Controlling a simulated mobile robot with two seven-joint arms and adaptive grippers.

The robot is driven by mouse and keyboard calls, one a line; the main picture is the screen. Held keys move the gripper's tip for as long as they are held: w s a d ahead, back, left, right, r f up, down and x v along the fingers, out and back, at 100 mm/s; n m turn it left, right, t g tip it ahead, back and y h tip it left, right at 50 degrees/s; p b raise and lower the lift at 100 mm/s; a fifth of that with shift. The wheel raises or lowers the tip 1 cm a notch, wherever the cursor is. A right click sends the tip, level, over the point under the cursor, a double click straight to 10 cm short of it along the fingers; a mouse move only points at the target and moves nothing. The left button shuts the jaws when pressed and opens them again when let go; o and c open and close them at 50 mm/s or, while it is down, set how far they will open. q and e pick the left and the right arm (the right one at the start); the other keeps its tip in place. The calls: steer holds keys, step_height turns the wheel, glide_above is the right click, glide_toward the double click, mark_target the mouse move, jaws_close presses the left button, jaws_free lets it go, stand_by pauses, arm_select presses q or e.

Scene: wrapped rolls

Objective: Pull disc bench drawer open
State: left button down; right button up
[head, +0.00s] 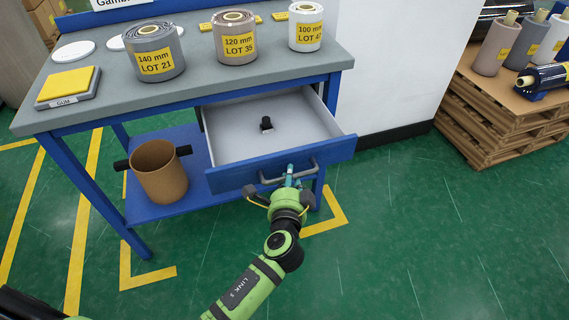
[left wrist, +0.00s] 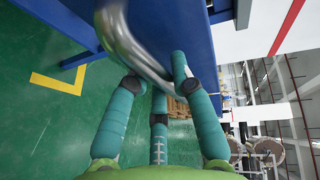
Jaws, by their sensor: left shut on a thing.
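The drawer (head: 280,160) under the grey bench top (head: 200,76) stands open, pulled out toward me. A small black object (head: 266,124) lies inside on its pale floor. The grey bar handle (head: 289,172) is on its blue front; it also shows in the left wrist view as a shiny metal bar (left wrist: 132,46). My left gripper (head: 290,180) is at the handle, its teal fingers (left wrist: 152,98) closed around the bar. The fingertips are partly hidden behind the bar. My right gripper is not in view.
Wrapped rolls labelled 140 mm (head: 154,52), 120 mm (head: 235,38) and 100 mm (head: 306,27) stand on the bench top. A brown bin (head: 160,174) sits on the blue lower shelf. Pallets with rolls (head: 500,110) stand at the right. The green floor in front is clear.

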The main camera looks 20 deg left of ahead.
arm_select(q)
steer(key=shift+s+d, duration=0.75)
steer(key=shift+s, duration=0.35)
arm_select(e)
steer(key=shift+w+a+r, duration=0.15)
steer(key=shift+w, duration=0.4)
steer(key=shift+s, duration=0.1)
arm_select(q)
steer(key=c, duration=1)
jaws_free()
steer(key=shift+c, duration=0.2)
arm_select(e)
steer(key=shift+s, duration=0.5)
arm_select(q)
steer(key=v, duration=1.2)
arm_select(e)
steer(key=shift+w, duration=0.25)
